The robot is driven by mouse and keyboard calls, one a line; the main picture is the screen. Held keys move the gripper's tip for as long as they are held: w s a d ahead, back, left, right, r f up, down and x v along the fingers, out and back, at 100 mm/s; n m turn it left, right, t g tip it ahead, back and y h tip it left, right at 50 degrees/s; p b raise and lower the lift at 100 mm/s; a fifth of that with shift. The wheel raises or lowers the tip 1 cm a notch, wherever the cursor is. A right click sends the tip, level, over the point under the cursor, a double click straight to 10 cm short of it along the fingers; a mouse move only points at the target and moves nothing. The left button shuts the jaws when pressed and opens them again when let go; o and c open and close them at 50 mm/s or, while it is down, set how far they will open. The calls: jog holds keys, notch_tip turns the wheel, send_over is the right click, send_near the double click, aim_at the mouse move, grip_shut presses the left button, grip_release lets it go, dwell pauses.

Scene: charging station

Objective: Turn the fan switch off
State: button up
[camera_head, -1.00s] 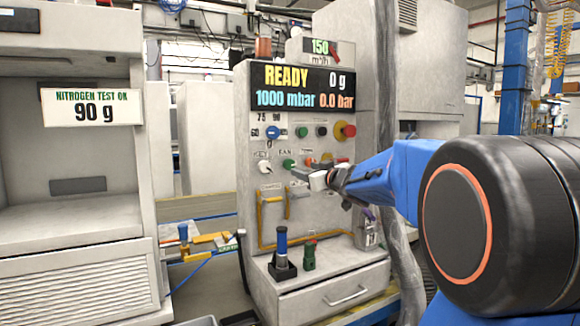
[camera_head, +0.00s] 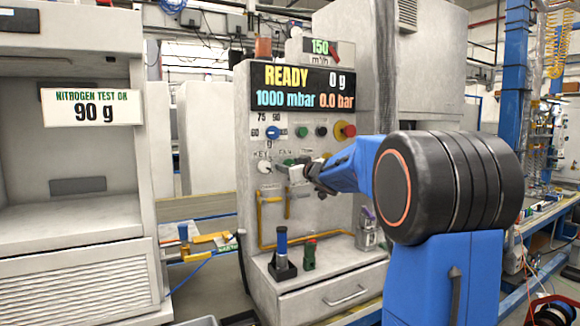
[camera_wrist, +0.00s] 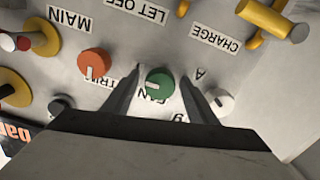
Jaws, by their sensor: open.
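The fan switch (camera_wrist: 158,86) is a round green knob with a short white mark lying roughly level in the wrist view. Its FAN label is upside down there and partly covered. My gripper (camera_wrist: 160,77) is open, with one finger on each side of the green knob. I cannot tell whether the fingers touch it. In the head view my gripper (camera_head: 284,171) is at the front of the control panel (camera_head: 252,125), by the FAN lettering, and largely hides the switch.
In the wrist view an orange knob (camera_wrist: 94,63) and a white knob (camera_wrist: 220,101) flank the green one closely. Yellow handles (camera_wrist: 273,17) stick out by the CHARGE label. In the head view a red mushroom button (camera_head: 348,130) sits up right; a blue-topped post (camera_head: 282,252) stands on the ledge below.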

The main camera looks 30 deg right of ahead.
jog(key=c, duration=1)
jog(key=shift+c, duration=0.2)
jog(key=shift+n, duration=0.4)
jog(key=n, duration=0.3)
jog(key=shift+n, duration=0.3)
jog(key=n, duration=0.4)
jog(key=shift+a+n, duration=0.1)
jog(key=shift+n, duration=0.2)
jog(key=n, duration=0.4)
jog(key=shift+f+n, duration=0.1)
jog(key=shift+n, duration=0.2)
jog(key=shift+f+n, duration=0.1)
jog(key=shift+n, duration=2.1)
